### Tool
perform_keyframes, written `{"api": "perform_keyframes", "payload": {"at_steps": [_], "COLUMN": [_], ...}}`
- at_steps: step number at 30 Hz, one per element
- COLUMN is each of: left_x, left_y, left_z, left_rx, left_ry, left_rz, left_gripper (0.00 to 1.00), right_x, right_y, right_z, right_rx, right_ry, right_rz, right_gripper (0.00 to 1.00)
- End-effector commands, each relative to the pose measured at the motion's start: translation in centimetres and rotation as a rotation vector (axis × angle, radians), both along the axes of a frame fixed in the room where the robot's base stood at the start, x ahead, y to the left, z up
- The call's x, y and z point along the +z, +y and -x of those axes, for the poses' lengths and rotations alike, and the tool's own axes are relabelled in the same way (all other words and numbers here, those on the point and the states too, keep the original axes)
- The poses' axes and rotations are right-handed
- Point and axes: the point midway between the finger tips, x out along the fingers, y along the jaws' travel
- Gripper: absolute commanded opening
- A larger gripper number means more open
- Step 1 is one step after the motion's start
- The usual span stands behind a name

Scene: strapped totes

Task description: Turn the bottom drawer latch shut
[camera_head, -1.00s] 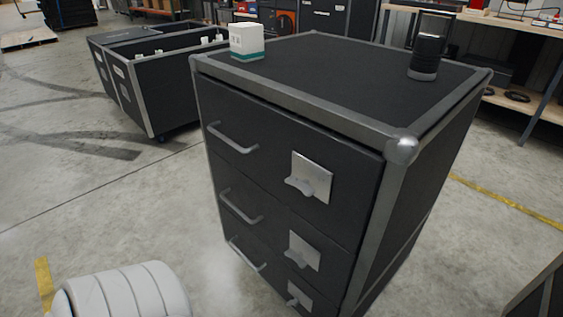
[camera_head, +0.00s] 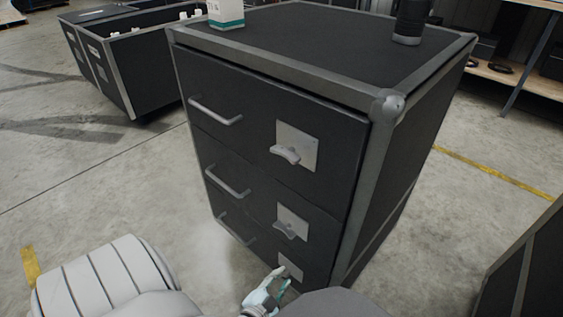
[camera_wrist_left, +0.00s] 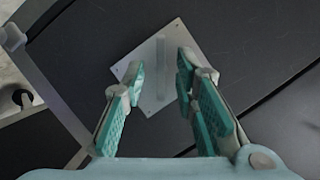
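The dark cabinet (camera_head: 270,130) has three drawers, each with a bar handle and a latch on a pale square plate. The bottom drawer latch (camera_head: 291,267) is low on the front, partly hidden behind my left gripper (camera_head: 270,287). In the left wrist view, the latch plate (camera_wrist_left: 148,100) looks tilted, with its pale lever (camera_wrist_left: 161,60) running up the picture. The left gripper's teal-padded fingers (camera_wrist_left: 160,76) are open, one on each side of the lever, with visible gaps; I cannot tell contact. The right gripper is not in view.
The middle latch (camera_head: 291,226) and top latch (camera_head: 288,153) stick out above the left gripper. A white-and-teal box (camera_head: 226,14) and a black cylinder (camera_head: 411,22) stand on the cabinet. An open tote (camera_head: 130,60) is behind left. Bare floor (camera_head: 100,190) lies left.

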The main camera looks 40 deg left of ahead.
Motion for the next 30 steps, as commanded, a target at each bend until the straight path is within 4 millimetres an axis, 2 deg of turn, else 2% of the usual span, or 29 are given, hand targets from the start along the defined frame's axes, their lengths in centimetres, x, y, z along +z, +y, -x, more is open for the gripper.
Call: {"api": "perform_keyframes", "payload": {"at_steps": [4, 12, 17, 22, 25, 30], "left_x": [-0.4, -0.3, -0.3, -0.3, -0.4, -0.5], "left_y": [0.2, 0.3, 0.3, 0.2, 0.2, 0.1], "left_z": [-0.9, -1.0, -1.0, -1.0, -1.1, -1.1], "left_rx": [0.000, 0.000, 0.000, 0.000, 0.001, 0.001], "left_ry": [0.001, 0.001, 0.001, 0.001, 0.002, 0.009], "left_rz": [0.000, 0.000, 0.000, -0.002, -0.068, -0.292], "left_gripper": [0.27, 0.27, 0.01, 0.00, 0.00, 0.00], "right_x": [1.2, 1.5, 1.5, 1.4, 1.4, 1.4], "right_y": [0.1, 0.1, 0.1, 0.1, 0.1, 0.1], "right_z": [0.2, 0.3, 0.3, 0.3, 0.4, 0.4], "right_rx": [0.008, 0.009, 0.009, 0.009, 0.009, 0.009], "right_ry": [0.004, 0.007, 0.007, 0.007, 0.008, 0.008], "right_rz": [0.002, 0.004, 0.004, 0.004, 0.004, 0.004], "right_gripper": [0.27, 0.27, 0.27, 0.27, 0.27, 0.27]}}
